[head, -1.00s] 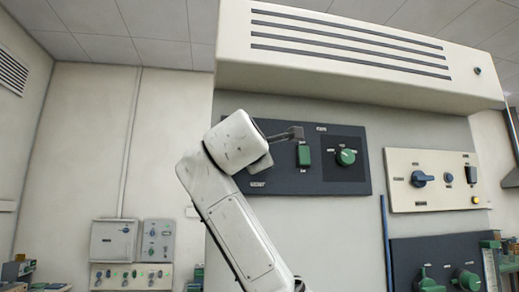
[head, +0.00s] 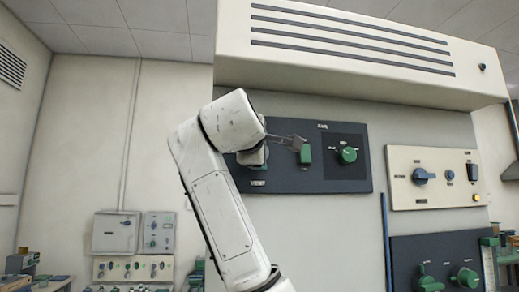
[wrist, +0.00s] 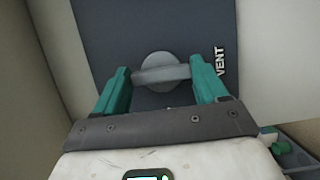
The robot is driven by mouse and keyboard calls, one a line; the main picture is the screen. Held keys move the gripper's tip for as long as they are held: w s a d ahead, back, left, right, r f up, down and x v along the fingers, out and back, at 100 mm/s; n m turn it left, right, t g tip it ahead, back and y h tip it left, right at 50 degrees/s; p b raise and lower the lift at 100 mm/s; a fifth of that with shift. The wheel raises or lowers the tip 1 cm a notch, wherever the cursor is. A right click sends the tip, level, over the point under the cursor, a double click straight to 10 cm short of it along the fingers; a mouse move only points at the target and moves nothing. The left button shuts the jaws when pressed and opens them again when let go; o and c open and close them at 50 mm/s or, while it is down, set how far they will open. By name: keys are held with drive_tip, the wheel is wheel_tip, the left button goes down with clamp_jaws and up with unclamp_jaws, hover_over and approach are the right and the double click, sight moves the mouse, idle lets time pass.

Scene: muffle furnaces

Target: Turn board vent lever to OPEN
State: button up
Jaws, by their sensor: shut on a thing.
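The vent lever (wrist: 160,72) is a grey round hub with a bar across it, on a dark panel. In the wrist view the bar lies sideways between the two teal fingers of my gripper (wrist: 159,67). My gripper is shut on the bar, one finger at each end. A VENT label (wrist: 220,61) stands by the right finger, turned on its side. In the head view my wrist is at the left part of the dark board (head: 285,181) and hides most of the lever.
On the board, a green switch (head: 305,155) and a round green knob (head: 347,155) sit right of my wrist. A cream panel (head: 437,195) with a blue knob is farther right. A slotted hood (head: 350,75) juts out above.

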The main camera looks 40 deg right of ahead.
drive_tip(key=shift+d+f, duration=0.1)
drive_tip(key=o, duration=1.1)
drive_tip(key=shift+c, duration=0.2)
drive_tip(key=b+v, duration=0.3)
drive_tip(key=v, duration=0.8)
